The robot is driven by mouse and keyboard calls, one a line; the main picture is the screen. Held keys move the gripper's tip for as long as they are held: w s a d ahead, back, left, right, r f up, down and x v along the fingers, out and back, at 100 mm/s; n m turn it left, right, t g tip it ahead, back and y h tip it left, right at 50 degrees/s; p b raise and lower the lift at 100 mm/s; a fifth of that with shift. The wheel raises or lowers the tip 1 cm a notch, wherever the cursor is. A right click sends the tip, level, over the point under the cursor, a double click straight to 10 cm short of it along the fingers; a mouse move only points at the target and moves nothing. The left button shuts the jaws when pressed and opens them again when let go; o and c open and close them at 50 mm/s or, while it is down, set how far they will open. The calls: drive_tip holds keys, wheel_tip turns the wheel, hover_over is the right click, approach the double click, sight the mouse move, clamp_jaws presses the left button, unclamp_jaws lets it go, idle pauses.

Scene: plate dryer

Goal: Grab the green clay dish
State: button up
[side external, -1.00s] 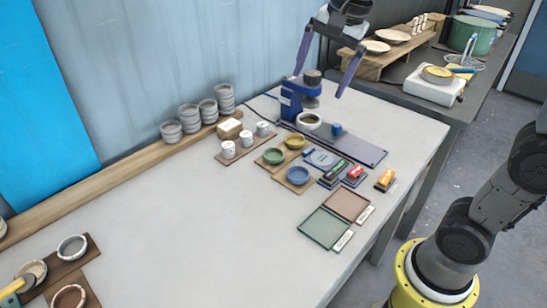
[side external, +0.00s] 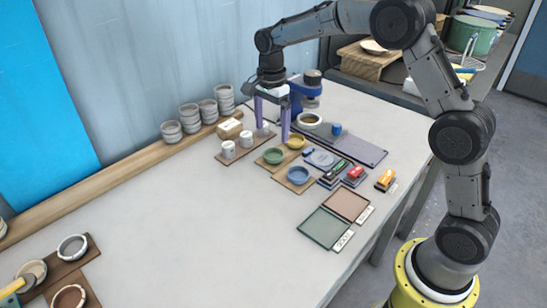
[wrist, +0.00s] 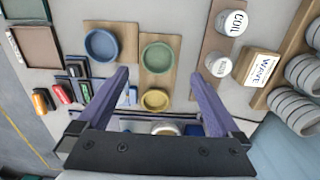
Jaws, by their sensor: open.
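The green clay dish (side external: 273,156) is a small round bowl on a brown board, with a yellow dish (side external: 296,142) behind it to the right and a blue dish (side external: 298,174) in front of it to the right. My gripper (side external: 272,132) is open and empty, its purple fingers pointing down above and behind the green dish. In the wrist view the green dish (wrist: 158,57) lies between and just beyond the fingertips (wrist: 159,74). The yellow dish (wrist: 155,100) shows between the fingers, nearer the palm. Neither finger visibly touches a dish.
White labelled cups (side external: 228,149) and a box (side external: 229,129) stand left of the dishes. Stacked grey bowls (side external: 190,118) line the wall. A blue press (side external: 304,92) stands behind; stamps (side external: 355,173) lie to the right.

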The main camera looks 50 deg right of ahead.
sight(273, 158)
wheel_tip(273, 158, down, 8)
drive_tip(key=shift+s+d+f, duration=0.1)
drive_tip(key=shift+s+d, duration=0.05)
idle(0.4)
drive_tip(key=shift+c, duration=0.3)
drive_tip(key=c, duration=1.2)
drive_tip(key=shift+c, duration=0.3)
drive_tip(key=shift+r, duration=0.2)
